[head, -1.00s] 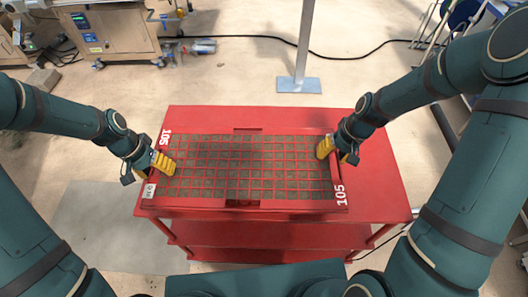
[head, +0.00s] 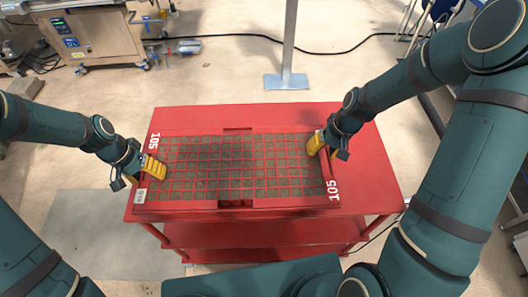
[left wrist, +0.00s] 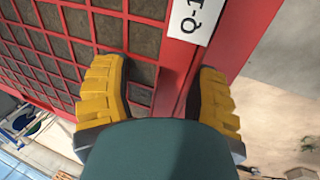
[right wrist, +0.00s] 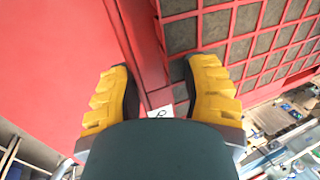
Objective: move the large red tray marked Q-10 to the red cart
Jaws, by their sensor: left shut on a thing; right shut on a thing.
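The large red tray (head: 285,202) has a grid of dark soil cells and white 105 marks at both ends. A white label at its left end begins "Q-1" in the left wrist view, the rest cut off. The tray lies level over the top of the red cart (head: 375,185); whether it rests fully on it is hard to tell. My left gripper (head: 153,167) is shut on the tray's left rim, also seen in the left wrist view (left wrist: 165,75). My right gripper (head: 319,145) is shut on its right rim, seen in the right wrist view (right wrist: 158,85).
Bare cart top shows behind the tray and to its right. A metal post with a blue-grey base plate (head: 287,81) stands behind the cart. A steel machine (head: 88,35) is at the back left. A black cable crosses the floor behind.

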